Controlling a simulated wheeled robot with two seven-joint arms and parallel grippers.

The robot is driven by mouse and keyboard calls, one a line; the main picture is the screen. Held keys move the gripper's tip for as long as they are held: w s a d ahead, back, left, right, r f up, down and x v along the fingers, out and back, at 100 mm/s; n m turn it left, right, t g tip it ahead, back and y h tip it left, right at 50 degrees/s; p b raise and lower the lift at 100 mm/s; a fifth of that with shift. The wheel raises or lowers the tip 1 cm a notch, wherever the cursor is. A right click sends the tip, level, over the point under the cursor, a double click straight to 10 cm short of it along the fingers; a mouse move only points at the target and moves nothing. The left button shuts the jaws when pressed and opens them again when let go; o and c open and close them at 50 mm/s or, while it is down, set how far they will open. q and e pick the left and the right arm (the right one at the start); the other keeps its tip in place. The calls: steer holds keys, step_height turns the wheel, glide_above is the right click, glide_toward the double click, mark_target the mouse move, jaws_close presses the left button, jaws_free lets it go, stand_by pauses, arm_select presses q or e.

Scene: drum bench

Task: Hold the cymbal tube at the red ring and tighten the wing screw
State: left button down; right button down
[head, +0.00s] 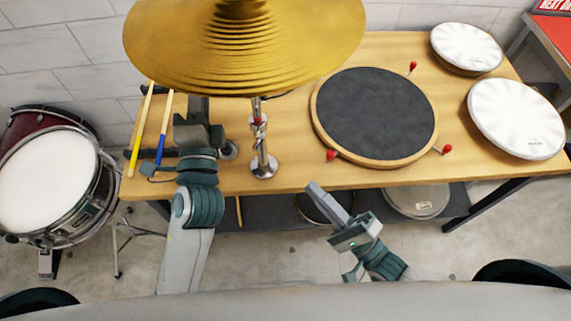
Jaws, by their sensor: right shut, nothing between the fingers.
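The gold cymbal (245,55) sits at the top of the view, on a thin chrome stand tube (261,142) that rises from a round base (264,168) near the bench's front edge. A small red ring (257,119) shows on the tube below the cymbal. I cannot clearly make out the wing screw among the fittings there. My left gripper (198,106) is left of the tube and apart from it, its fingertips partly hidden by the cymbal's edge. My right gripper (314,190) is shut and empty in front of the bench, right of the stand.
A round black drum pad (375,115) with red-tipped screws lies on the wooden bench (290,180). White drums stand at right (515,117) and back right (466,46). Yellow (141,127) and blue (164,130) sticks lie at left. A snare drum (48,182) stands left of the bench.

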mark_target(259, 137)
steer(key=s+a+r+x, duration=0.1)
steer(key=s+x, duration=0.1)
steer(key=x, duration=1)
steer(key=shift+w+a, duration=0.3)
steer(key=shift+a, duration=0.3)
